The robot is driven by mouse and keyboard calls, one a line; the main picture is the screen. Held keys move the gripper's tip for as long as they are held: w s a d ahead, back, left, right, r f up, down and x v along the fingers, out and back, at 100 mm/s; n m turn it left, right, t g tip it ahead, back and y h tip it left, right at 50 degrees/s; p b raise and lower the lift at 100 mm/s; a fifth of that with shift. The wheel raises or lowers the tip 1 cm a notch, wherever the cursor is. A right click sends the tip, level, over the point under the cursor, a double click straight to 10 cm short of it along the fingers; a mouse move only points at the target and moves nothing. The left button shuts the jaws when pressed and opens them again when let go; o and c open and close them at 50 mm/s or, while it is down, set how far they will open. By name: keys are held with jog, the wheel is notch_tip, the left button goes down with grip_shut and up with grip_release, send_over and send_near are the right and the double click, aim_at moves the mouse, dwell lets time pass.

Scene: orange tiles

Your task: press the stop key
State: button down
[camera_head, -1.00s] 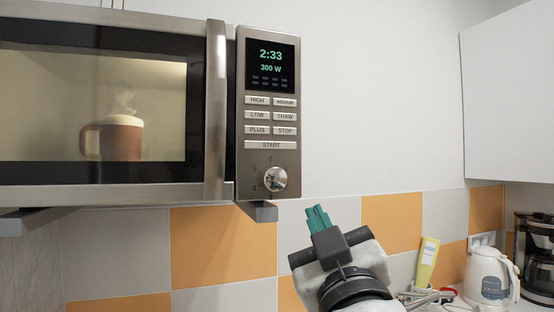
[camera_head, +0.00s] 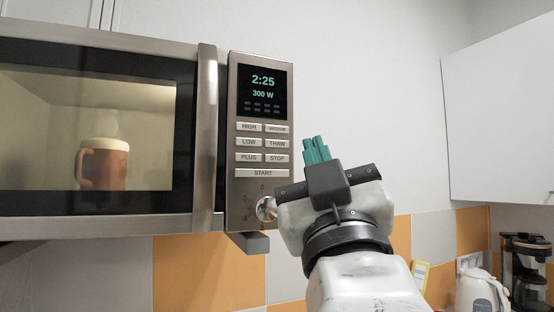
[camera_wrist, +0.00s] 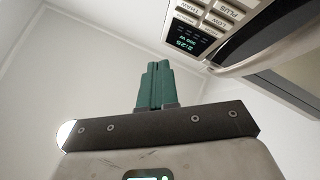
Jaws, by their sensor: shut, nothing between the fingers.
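The microwave (camera_head: 192,222) hangs on the wall at the left in the head view, its door shut. Its panel shows a STOP key (camera_head: 277,158) at the right of the PLUS key, above the wide START key (camera_head: 263,173). The display (camera_head: 262,90) reads 2:25 and 300 W. My gripper (camera_head: 316,150), with green fingers, is shut and empty. In the head view it appears to the right of the STOP key, apart from it in the picture.
A mug (camera_head: 103,163) with a pale top stands inside the lit microwave. A dial (camera_head: 266,208) sits below the keys. A white cabinet (camera_head: 500,110) hangs at the right. A white kettle (camera_head: 480,291) and a coffee maker (camera_head: 527,270) stand at lower right.

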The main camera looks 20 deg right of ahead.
aim_at(286, 162)
jog(key=shift+w+b, duration=0.9)
jog(key=shift+w, duration=4.05)
jog(key=shift+s, duration=0.8)
jog(key=shift+s+p, duration=0.4)
jog(key=shift+s, duration=2.1)
